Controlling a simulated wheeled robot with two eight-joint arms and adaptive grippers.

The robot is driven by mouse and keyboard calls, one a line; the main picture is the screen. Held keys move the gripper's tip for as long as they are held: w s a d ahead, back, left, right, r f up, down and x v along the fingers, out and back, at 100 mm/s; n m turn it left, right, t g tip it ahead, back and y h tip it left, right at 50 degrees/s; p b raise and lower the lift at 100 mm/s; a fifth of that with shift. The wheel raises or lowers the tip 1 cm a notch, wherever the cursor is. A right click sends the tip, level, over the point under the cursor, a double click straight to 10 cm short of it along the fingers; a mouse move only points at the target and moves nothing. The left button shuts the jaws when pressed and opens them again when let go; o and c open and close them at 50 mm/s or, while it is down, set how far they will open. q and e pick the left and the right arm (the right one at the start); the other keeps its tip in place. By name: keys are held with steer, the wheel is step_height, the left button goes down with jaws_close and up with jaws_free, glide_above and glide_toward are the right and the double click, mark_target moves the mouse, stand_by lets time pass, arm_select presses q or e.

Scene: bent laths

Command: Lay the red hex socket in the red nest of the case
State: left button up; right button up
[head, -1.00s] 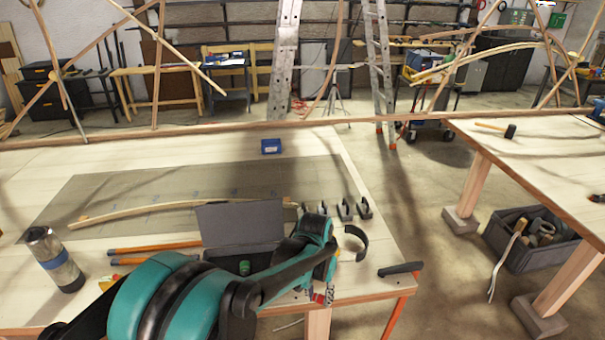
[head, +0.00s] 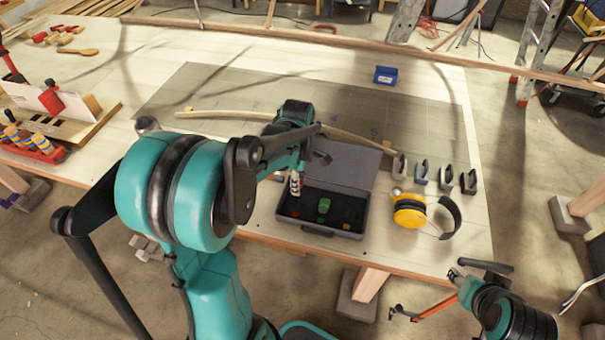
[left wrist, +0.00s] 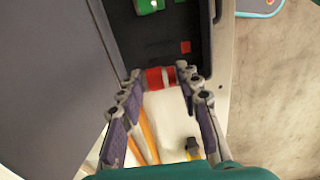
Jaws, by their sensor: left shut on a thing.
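My left gripper (head: 296,184) is over the left end of the open dark case (head: 362,232), pointing down. In the left wrist view its fingers (left wrist: 160,82) are shut on the red hex socket (left wrist: 154,77), a short red piece with a pale part beside it. The socket is near the case's end wall; its height above the case is unclear. The red nest (left wrist: 185,46) shows as a small red square in the dark case floor, just beyond the socket. A green socket (head: 323,205) sits in the middle of the case. My right gripper (head: 457,274) is low at the right, apart from the case.
The case's raised lid (head: 345,160) stands behind its tray. Yellow earmuffs (head: 409,214) and several grey clamps (head: 421,175) are to its right. A long bent lath (head: 235,115) lies behind. A blue box (head: 385,75) stands farther back, with bare table around it.

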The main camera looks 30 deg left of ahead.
mark_target(300, 203)
arm_select(q)
steer(key=shift+s+f+b, duration=0.15)
steer(key=shift+f+b, duration=0.3)
steer(key=shift+f, duration=0.15)
step_height(300, 203, down, 5)
steer(key=b, duration=0.4)
steer(key=shift+d, duration=0.2)
steer(key=shift+f+b, duration=0.5)
steer(key=shift+f, duration=0.2)
stand_by(0.4)
steer(key=o, duration=1.2)
steer(key=shift+r, duration=0.1)
